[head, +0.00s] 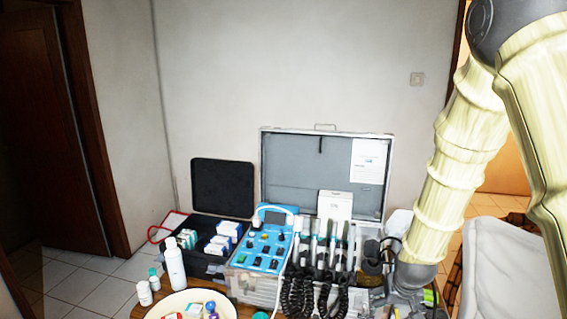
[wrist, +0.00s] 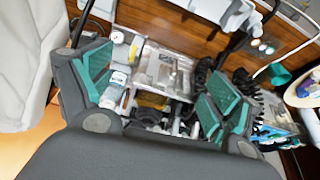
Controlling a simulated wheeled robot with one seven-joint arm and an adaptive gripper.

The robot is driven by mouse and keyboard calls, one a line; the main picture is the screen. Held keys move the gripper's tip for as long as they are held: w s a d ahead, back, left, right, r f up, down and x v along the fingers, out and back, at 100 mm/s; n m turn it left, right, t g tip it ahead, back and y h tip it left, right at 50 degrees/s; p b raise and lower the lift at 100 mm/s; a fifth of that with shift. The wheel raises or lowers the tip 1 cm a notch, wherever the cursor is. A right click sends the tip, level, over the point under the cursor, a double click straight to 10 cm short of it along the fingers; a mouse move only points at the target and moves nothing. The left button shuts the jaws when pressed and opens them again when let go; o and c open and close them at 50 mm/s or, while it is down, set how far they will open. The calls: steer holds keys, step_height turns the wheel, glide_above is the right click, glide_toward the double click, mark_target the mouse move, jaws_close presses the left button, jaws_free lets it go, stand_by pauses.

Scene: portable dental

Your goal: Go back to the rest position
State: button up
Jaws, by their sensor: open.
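My gripper (wrist: 155,88) is open, with its teal-padded fingers spread wide in the wrist view. Nothing is clearly held between them. Below and between the fingers is a clear organiser (wrist: 165,70) with small items, among them a white bottle (wrist: 116,88). In the head view my arm comes down from the upper right, and the dark gripper body (head: 408,278) is low over the right end of the equipment. The fingertips are hard to make out there.
An open silver case (head: 285,170) stands against the wall, with a blue dental unit (head: 262,240) and coiled black hoses (head: 298,290) in front. An open black case (head: 222,185), a white bottle (head: 174,262) and a white bowl (head: 165,308) are left. A pale padded chair (head: 505,265) is right.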

steer(key=s+a+f+g, duration=0.1)
steer(key=s+f, duration=0.2)
steer(key=f, duration=0.3)
steer(key=s+a+f, duration=0.1)
steer(key=s+f, duration=0.2)
steer(key=f, duration=0.2)
steer(key=s+a+f+g, duration=0.1)
steer(key=s+f, duration=0.5)
steer(key=s, duration=0.4)
steer(key=s+a+f+n+g, duration=0.1)
steer(key=s+a+f, duration=0.1)
steer(key=s+f, duration=0.5)
steer(key=s+a+f+g+b, duration=0.1)
steer(key=s+f, duration=0.5)
steer(key=s, duration=0.7)
steer(key=shift+a+f+n+y, duration=0.15)
steer(key=shift+a+n+y, duration=0.15)
steer(key=shift+a+y, duration=0.1)
steer(key=shift+s, duration=0.1)
steer(key=shift+c, duration=0.2)
